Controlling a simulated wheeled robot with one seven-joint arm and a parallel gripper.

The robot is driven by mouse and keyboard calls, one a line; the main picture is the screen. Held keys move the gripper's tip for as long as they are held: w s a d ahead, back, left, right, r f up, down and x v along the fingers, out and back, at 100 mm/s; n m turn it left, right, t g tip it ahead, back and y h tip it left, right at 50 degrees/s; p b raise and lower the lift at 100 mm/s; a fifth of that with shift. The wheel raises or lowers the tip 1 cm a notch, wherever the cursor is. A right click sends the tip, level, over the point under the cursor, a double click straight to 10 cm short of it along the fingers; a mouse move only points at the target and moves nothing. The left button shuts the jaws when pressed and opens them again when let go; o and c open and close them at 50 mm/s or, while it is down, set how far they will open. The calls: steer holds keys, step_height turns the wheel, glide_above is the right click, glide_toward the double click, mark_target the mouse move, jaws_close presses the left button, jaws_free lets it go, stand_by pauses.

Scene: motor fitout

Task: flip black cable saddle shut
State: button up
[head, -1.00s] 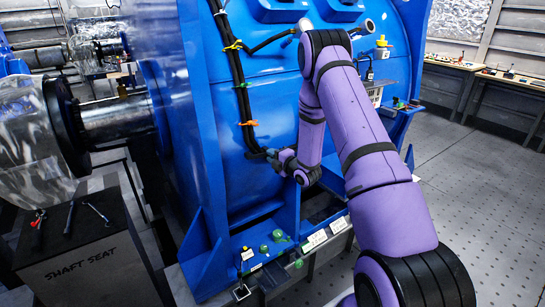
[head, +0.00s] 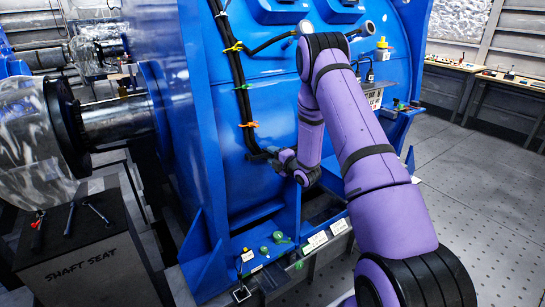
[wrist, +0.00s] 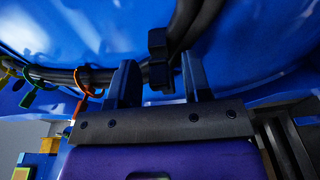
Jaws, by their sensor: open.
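The black cable saddle (wrist: 157,43) shows in the wrist view on the black cables, just beyond and between my fingertips. Its dark parts stand above and below the cable line; whether its flap is fully open is hard to tell against the dark cables. My gripper (wrist: 160,80) is open, one finger to each side of the saddle's lower part, with no clear contact visible. In the head view my gripper (head: 278,158) is at the lower end of the cable run (head: 243,100) on the blue motor housing (head: 270,190), and the saddle is too small to make out.
Orange (head: 249,125) and yellow (head: 233,47) ties hold the cables higher up the housing. A blue ledge with green-topped parts (head: 280,237) lies below my gripper. A shaft seat block (head: 85,260) with tools stands at left. The floor at right is clear.

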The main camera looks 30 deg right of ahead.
steer(key=s+d, duration=0.2)
steer(key=s, duration=0.8)
steer(key=shift+s+r, duration=0.2)
steer(key=shift+s, duration=0.05)
steer(key=c, duration=0.5)
steer(key=shift+s+a+m, duration=0.15)
steer(key=shift+a+m, duration=0.05)
steer(key=shift+m, duration=0.5)
jaws_close()
steer(key=s+a+m+h, duration=0.3)
steer(key=s+m+h, duration=0.25)
steer(key=m, duration=1.35)
steer(key=w+d, duration=0.1)
steer(key=w, duration=1.2)
steer(key=shift+m+y, duration=0.3)
steer(key=shift+y, duration=0.05)
